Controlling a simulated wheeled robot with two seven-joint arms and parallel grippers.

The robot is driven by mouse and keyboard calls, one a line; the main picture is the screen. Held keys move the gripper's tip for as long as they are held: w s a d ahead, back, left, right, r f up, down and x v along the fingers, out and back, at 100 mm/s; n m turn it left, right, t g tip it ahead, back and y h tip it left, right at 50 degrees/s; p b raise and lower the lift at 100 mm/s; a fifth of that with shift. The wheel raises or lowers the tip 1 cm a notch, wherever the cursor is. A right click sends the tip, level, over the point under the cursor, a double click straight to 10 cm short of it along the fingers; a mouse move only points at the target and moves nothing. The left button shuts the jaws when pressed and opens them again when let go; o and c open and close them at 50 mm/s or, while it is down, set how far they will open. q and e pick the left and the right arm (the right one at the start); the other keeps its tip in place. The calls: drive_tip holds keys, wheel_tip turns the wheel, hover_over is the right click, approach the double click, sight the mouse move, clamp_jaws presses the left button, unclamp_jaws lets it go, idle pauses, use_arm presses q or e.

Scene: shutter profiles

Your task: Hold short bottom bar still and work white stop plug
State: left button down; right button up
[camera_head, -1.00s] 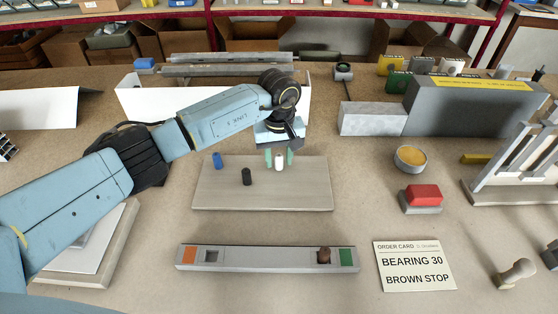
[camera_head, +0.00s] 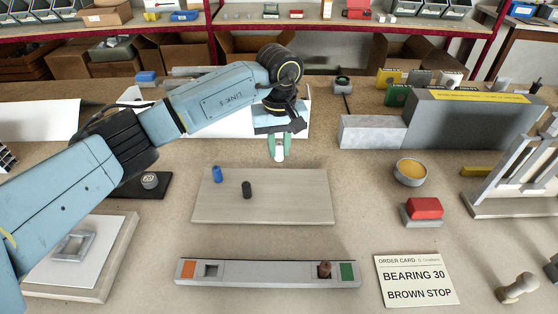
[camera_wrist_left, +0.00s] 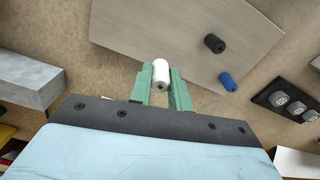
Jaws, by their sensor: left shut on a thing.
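My left gripper (camera_head: 280,146) is shut on the white stop plug (camera_head: 279,156), which is off the board and just beyond its far edge. The plug also shows between the green fingers in the left wrist view (camera_wrist_left: 161,72). The short bottom bar (camera_head: 265,272) lies crosswise at the front, with an orange end, a green end, a square opening at its left and a brown plug (camera_head: 324,269) in it near the right. My right gripper is not in view.
The wooden board (camera_head: 285,205) holds a blue plug (camera_head: 217,174) and a black plug (camera_head: 247,190). A red block (camera_head: 425,208) and a round tin (camera_head: 410,171) stand right. The bench between board and bar is clear.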

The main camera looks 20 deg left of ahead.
use_arm(q)
drive_tip(key=shift+r, duration=1.05)
